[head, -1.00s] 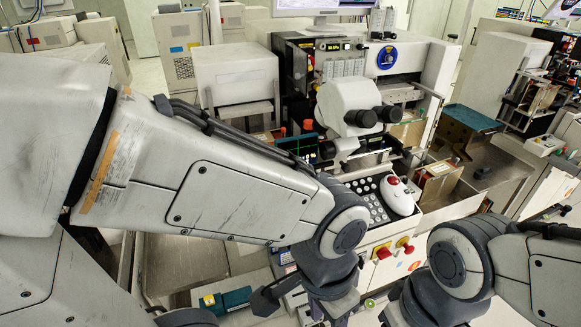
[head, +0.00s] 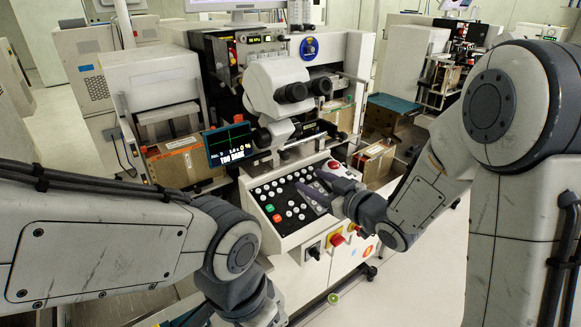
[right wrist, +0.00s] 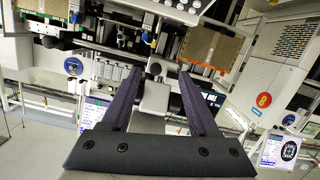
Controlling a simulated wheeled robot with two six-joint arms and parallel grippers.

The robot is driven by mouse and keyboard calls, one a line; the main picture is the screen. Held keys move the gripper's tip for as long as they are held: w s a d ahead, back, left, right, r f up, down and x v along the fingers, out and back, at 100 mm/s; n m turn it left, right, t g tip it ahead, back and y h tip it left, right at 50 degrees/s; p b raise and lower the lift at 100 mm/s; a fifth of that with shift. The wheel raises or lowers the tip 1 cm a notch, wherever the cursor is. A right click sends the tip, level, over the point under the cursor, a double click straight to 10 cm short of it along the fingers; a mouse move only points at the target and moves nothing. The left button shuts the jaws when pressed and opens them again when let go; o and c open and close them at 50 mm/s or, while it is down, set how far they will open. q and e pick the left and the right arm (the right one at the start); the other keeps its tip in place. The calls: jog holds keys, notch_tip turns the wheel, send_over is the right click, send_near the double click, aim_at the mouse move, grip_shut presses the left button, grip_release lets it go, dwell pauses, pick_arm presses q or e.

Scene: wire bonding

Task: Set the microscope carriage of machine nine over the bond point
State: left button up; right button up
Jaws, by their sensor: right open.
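The bonding machine in front of me has a white microscope (head: 277,78) with two black eyepieces, set above the work area. No machine number is readable on it. Below is a sloped control panel (head: 262,195) with many round buttons and a white hand control with a red top (head: 335,168). My right gripper (head: 314,196) is over the right part of the panel, below the microscope; contact cannot be told. In the right wrist view its two purple fingers (right wrist: 157,100) stand apart with nothing gripped. My left arm reaches the bottom edge; its fingertips are out of sight.
A small dark screen (head: 230,144) with green lines stands left of the microscope. Brown boxes (head: 186,160) lie left and right of it. Red and yellow knobs (head: 337,240) stick out of the front.

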aim_at(287, 157)
jog(key=w+a, duration=0.1)
jog(key=w, duration=0.1)
jog(key=w+a+y+p, duration=0.1)
jog(key=w+a, duration=0.1)
jog(key=w, duration=0.1)
jog(key=w+a+r+t+y+p, duration=0.1)
jog(key=w+a, duration=0.1)
jog(key=w, duration=0.1)
jog(key=shift+a, duration=0.25)
grip_shut()
dwell(1.5)
